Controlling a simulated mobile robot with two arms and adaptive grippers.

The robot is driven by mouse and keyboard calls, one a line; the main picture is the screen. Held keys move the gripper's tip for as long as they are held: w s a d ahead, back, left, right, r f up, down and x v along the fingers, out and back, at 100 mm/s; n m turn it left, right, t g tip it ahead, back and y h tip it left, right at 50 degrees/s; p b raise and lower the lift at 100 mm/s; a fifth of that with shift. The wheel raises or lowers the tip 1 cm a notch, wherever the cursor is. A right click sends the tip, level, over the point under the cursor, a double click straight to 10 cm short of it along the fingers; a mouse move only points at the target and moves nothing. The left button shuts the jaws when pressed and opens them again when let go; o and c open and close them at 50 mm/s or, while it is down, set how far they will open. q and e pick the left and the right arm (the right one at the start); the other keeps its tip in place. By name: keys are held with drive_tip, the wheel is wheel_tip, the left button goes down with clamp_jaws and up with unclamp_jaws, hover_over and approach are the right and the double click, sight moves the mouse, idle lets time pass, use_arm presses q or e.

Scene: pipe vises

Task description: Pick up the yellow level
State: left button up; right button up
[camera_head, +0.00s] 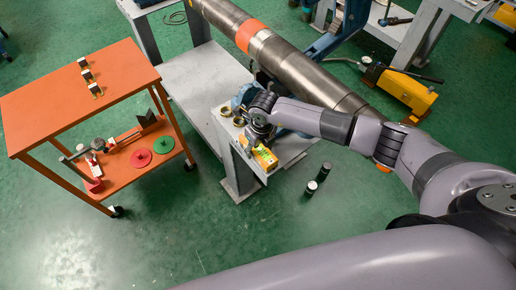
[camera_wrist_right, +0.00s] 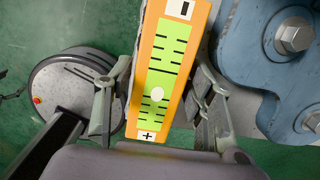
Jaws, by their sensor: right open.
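The yellow level (camera_head: 265,158) lies at the near end of the grey bench, partly hidden by my right gripper (camera_head: 257,140). In the right wrist view the level (camera_wrist_right: 165,70) is an orange-yellow bar with a lime scale, black marks, and minus and plus signs. It stretches from the top edge down between the two fingers of my right gripper (camera_wrist_right: 160,112). The fingers are open, one on each side of the level. Whether either touches it I cannot tell. My left gripper is in neither view.
A blue vise (camera_wrist_right: 265,60) with large bolts stands close right of the level in the wrist view. A long steel pipe (camera_head: 290,65) runs above the bench (camera_head: 195,80). An orange cart (camera_head: 80,95) stands left.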

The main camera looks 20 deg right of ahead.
clamp_jaws()
idle(0.5)
drive_tip(key=shift+r, duration=0.15)
